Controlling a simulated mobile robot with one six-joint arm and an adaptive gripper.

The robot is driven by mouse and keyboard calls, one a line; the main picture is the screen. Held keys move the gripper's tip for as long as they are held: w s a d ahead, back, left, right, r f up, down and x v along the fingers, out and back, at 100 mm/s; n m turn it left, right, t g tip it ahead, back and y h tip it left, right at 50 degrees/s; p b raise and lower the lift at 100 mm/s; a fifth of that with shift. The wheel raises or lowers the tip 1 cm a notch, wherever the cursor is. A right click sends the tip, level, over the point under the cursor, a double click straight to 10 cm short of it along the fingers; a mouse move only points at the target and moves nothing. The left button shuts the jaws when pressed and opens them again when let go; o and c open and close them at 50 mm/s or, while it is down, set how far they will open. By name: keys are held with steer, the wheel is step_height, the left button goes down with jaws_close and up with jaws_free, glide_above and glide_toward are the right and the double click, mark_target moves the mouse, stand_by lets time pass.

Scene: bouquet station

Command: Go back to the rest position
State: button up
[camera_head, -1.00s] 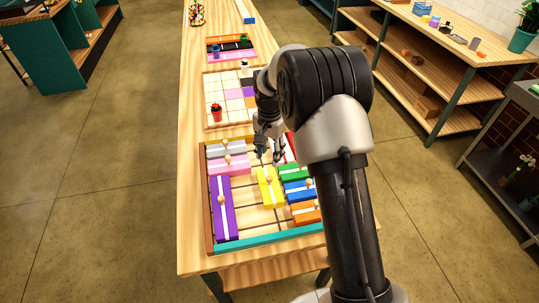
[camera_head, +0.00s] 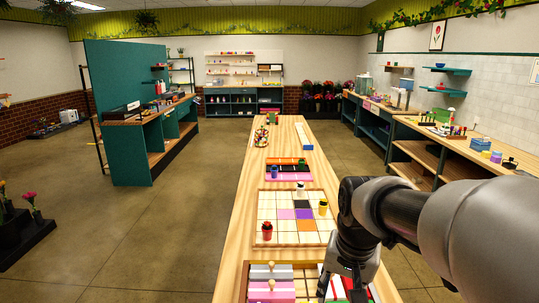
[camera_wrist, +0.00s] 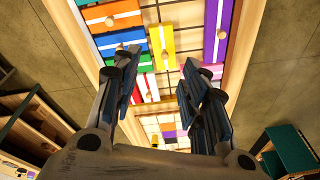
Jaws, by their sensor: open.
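My gripper (camera_wrist: 157,90) is open and empty in the wrist view, its two fingers apart above the wooden tray of sliding blocks. In the head view my gripper (camera_head: 338,285) is at the bottom, over the near tray (camera_head: 247,280), partly hidden by my arm. In the wrist view the tray holds a yellow block (camera_wrist: 163,42), a purple block (camera_wrist: 218,28), a blue block (camera_wrist: 128,40), a green block and an orange block, each with a round knob. No finger visibly touches a block.
Beyond the tray on the long wooden table (camera_head: 285,150) lies a grid board (camera_head: 277,198) with a red pot (camera_head: 267,230) and a yellow pot (camera_head: 323,207). A green-sided workbench (camera_head: 118,150) stands left; shelving (camera_head: 415,150) stands right.

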steer(key=s+f+n+t+b, duration=0.1)
steer(key=s+n, duration=0.1)
steer(key=s, duration=0.7)
steer(key=s+f+n+t+b, duration=0.1)
steer(key=s+n+b, duration=0.1)
steer(key=s, duration=0.8)
steer(key=shift+s+f, duration=0.2)
steer(key=shift+f, duration=0.1)
